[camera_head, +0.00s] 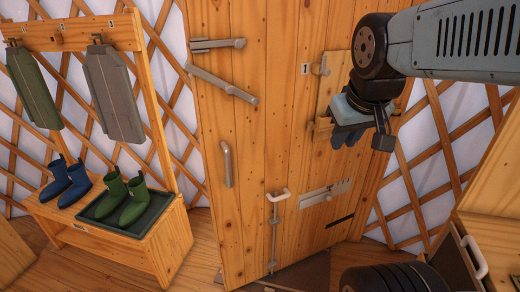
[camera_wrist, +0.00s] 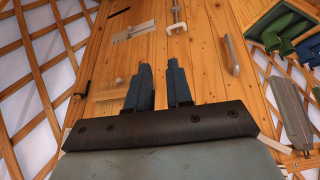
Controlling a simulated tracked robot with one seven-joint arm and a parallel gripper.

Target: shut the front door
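The front door (camera_head: 255,120) is made of upright wooden planks and stands at an angle in the middle of the head view. It carries a grey pull handle (camera_head: 227,163), a vertical rod bolt with a pale grip (camera_head: 277,196), and a flat sliding bolt (camera_head: 325,193). In the wrist view the door planks (camera_wrist: 204,60) fill the middle. My gripper (camera_head: 345,135) is in front of the door's right part; whether it touches is unclear. In the wrist view its two dark fingers (camera_wrist: 159,66) stand apart with nothing between them.
A wooden bench (camera_head: 170,235) with boots and a green tray (camera_head: 125,216) stands left of the door, under a rack (camera_head: 75,30) with hanging covers. Lattice wall (camera_head: 440,150) lies to the right. A wooden cabinet with a pale handle (camera_head: 474,256) is at lower right.

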